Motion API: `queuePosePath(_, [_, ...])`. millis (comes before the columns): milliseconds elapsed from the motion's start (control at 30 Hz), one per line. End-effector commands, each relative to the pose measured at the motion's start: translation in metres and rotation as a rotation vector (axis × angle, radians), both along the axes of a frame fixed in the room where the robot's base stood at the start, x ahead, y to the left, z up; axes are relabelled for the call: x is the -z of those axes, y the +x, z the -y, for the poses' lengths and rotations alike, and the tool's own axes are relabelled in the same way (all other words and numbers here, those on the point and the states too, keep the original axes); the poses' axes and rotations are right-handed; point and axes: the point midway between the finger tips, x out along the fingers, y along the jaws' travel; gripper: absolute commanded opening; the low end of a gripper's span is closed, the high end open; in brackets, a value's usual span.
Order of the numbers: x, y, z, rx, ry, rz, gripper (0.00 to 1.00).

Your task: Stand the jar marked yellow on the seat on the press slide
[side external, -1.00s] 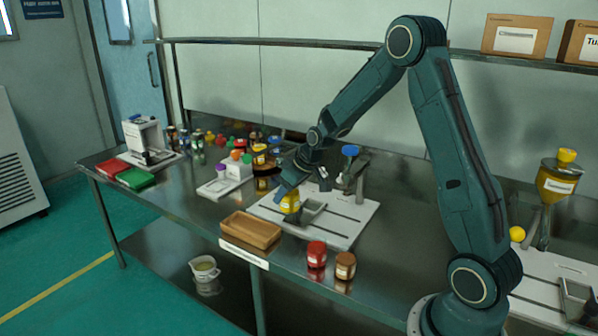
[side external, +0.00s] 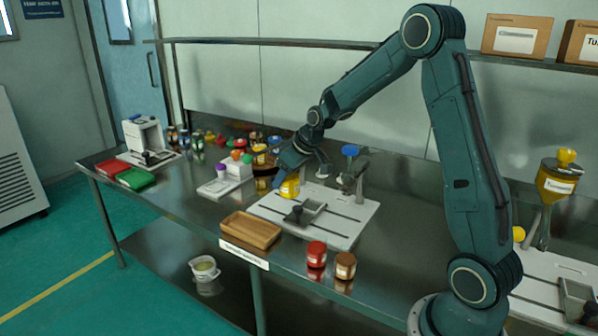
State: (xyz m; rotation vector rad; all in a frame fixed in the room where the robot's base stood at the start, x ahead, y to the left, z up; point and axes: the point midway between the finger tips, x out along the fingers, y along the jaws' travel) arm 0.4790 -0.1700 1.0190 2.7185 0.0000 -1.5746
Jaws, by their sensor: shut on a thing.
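My gripper (side external: 289,174) is shut on the yellow jar (side external: 289,188), which it holds roughly upright. The jar is over or at the back left part of a white slotted base plate (side external: 345,228). I cannot tell whether its bottom touches the plate. A grey slide-like tray (side external: 312,208) with a dark knob (side external: 297,215) lies on the plate, in front and to the right of the jar. A post with a blue knob (side external: 350,150) stands at the plate's back. I cannot make out which part is the seat.
A wooden tray (side external: 236,236), a red jar (side external: 316,254) and a brown jar (side external: 345,265) stand along the front edge. A white rack with coloured caps (side external: 233,170) and several jars are at the back left. A white machine (side external: 143,135) stands far left. A yellow-filled hopper (side external: 556,185) is at right.

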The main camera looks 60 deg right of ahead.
Motion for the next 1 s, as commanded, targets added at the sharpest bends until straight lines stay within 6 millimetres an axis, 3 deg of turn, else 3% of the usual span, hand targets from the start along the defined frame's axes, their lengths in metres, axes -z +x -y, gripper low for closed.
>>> queuePosePath(167, [0.0, 0.002, 0.004, 0.011, -0.001, -0.001, 0.26])
queuePosePath(367, [-0.002, 0.01, 0.025, 0.073, -0.007, -0.008, 0.26])
queuePosePath(567, [-0.007, 0.025, 0.066, 0.206, -0.017, -0.016, 0.26])
queuePosePath(1000, [-0.021, 0.047, 0.177, 0.6, -0.015, -0.015, 0.26])
